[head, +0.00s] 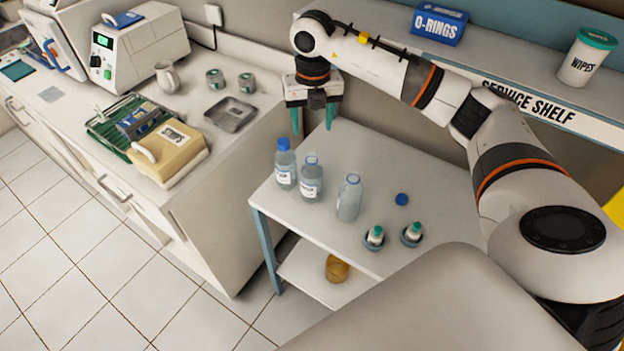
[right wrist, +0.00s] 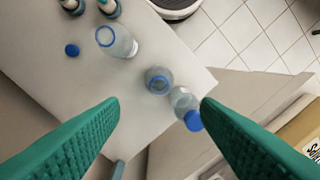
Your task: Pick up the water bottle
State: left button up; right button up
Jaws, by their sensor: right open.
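Three clear bottles stand upright on the small white cart. The left bottle (head: 286,168) has a blue cap and a label. The middle bottle (head: 311,184) has a label and a blue ring at its neck. The right bottle (head: 349,202) looks uncapped. My right gripper (head: 313,120) is open and empty, pointing down above and behind the bottles, touching none. In the right wrist view, its teal fingers are spread; the capped bottle (right wrist: 183,101) lies near the right fingertip and the middle bottle (right wrist: 158,80) between and beyond the tips. My left gripper is not in view.
A loose blue cap (head: 401,199) and two small teal-capped vials (head: 375,236) sit on the cart (head: 365,150). Left is a counter with a metal tray (head: 230,114) and yellow box (head: 166,153). The service shelf (head: 520,98) overhangs behind, bearing wipes (head: 588,58).

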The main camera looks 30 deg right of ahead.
jog(key=p, duration=0.2)
send_over(312, 157)
jog(key=s, duration=0.1)
notch_tip(312, 157, down, 6)
jog(key=f, duration=0.1)
jog(key=f+p, duration=0.1)
jog(key=f, duration=0.1)
jog(key=f+p, duration=0.1)
jog(key=shift+w+a+f+p, duration=0.1)
jog(key=shift+a+f+p, duration=0.2)
jog(key=shift+a+f, duration=0.05)
jog(key=shift+f, duration=0.55)
jog(key=c, duration=1.2)
grip_shut()
